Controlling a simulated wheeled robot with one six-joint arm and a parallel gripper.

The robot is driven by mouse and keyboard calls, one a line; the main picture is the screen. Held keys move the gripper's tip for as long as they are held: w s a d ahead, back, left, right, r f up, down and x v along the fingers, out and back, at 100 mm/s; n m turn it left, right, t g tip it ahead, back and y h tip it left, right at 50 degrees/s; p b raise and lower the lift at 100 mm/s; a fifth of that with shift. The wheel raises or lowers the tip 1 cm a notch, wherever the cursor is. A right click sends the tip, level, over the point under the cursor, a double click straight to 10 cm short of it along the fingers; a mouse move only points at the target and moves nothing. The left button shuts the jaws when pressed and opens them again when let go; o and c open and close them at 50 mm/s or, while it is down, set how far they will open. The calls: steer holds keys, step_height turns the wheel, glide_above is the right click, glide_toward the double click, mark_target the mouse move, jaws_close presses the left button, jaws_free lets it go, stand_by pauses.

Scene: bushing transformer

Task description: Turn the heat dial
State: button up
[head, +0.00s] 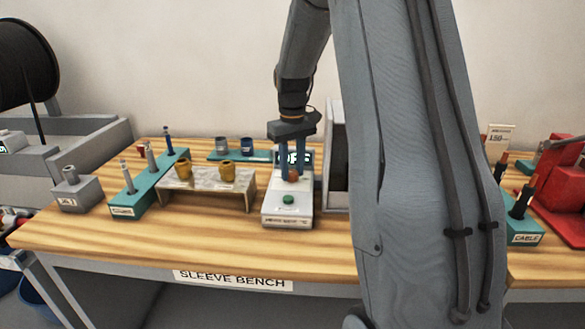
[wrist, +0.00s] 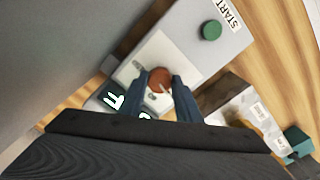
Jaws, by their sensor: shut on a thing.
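The heat dial (wrist: 160,80) is a round orange-brown knob with a pale pointer line, on the white face of a small control box (head: 288,217). In the head view the dial (head: 293,176) shows between my fingers. My gripper (head: 292,178) reaches down from above and is shut on the dial. In the wrist view the two blue fingers (wrist: 161,84) sit on either side of it. A green button (head: 288,199) is on the box in front of the dial, beside a START label in the wrist view. A dark display with light characters (wrist: 113,98) is partly hidden by my gripper.
A metal stand with yellow sleeves (head: 208,186) is left of the box. A teal rack with upright pins (head: 150,185) is further left. A grey cabinet (head: 336,160) stands close on the right. The wooden bench (head: 200,245) is clear in front.

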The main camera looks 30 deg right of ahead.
steer(key=shift+m, duration=0.3)
steer(key=m+p, duration=0.2)
steer(key=m, duration=0.2)
steer(key=shift+r, duration=0.1)
steer(key=m+p, duration=0.1)
steer(key=m, duration=0.4)
steer(key=shift+w, duration=0.1)
stand_by(0.4)
steer(key=o, duration=1.1)
steer(key=shift+c, duration=0.2)
steer(key=shift+a, duration=0.1)
